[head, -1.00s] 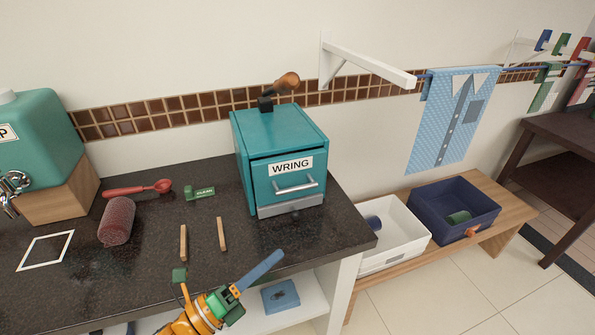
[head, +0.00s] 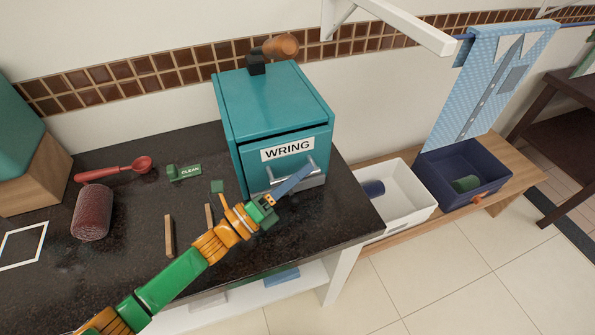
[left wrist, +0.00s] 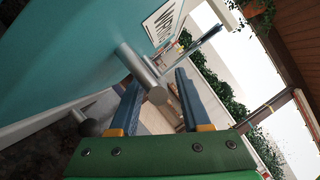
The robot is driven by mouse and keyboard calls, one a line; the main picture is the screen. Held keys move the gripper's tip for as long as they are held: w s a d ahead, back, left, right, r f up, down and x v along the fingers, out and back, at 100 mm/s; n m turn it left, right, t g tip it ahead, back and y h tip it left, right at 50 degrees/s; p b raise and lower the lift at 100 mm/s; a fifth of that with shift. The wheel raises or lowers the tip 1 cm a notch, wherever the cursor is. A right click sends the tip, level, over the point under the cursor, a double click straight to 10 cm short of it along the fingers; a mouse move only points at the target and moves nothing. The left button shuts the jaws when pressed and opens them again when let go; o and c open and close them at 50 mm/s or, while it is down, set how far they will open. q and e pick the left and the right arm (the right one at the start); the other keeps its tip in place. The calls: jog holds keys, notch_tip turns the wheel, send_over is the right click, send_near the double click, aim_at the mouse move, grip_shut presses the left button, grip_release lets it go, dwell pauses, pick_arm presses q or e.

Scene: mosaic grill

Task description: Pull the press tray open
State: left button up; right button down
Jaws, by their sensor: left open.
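The teal press (head: 275,105) labelled WRING stands at the right end of the dark counter, its front closed. Its metal bar handle (left wrist: 141,74) is below the label. My right gripper is out of view.
A red spoon (head: 115,170), a green CLEAN block (head: 184,172), a dark red roll (head: 91,212) and wooden sticks (head: 169,236) lie on the counter. A white bin (head: 405,200) and a navy bin (head: 490,178) stand on a bench at right. Floor in front is clear.

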pick_arm(q)
jog(key=shift+s, duration=0.1)
grip_shut()
jog(key=shift+a+r, duration=0.1)
dwell(1.1)
